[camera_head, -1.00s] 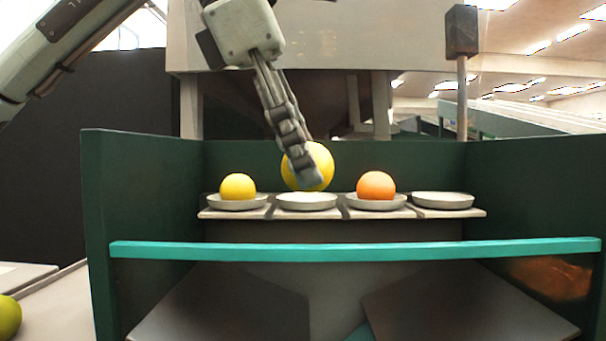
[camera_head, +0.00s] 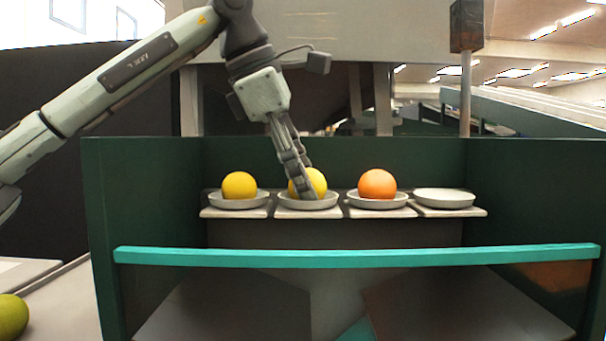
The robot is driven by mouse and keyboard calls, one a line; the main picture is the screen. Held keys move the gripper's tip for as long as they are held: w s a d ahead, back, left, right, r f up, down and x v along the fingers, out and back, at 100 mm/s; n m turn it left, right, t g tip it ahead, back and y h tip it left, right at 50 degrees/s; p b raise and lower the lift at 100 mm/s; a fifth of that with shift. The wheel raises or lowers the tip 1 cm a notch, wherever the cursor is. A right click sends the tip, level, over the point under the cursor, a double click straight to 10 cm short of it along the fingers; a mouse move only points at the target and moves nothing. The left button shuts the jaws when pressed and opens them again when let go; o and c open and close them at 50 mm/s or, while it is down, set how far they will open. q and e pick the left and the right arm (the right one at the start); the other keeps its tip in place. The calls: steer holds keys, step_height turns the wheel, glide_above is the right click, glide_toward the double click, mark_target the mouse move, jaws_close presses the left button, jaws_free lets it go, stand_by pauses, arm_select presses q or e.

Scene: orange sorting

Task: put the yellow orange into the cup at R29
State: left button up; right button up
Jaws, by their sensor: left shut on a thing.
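In the head view my left gripper (camera_head: 305,190) reaches down from above and is shut on a yellow orange (camera_head: 317,180). This fruit is at the second shallow white cup (camera_head: 309,204) from the left, low over it or resting in it; the fingers hide part of it. Another yellow orange (camera_head: 239,185) sits in the leftmost cup (camera_head: 239,203). An orange-coloured fruit (camera_head: 377,184) sits in the third cup (camera_head: 377,203). The rightmost cup (camera_head: 444,197) is empty. No R29 label is readable. My right gripper is not in view.
The cups stand on a row of light tiles inside a dark green bin (camera_head: 140,215) with side walls. A teal bar (camera_head: 355,256) crosses its front. A yellow-green fruit (camera_head: 12,317) lies at the lower left. A post (camera_head: 466,80) stands at the back right.

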arm_select(q)
steer(key=shift+s, duration=0.1)
steer(key=shift+f, duration=0.15)
steer(key=o, duration=1.3)
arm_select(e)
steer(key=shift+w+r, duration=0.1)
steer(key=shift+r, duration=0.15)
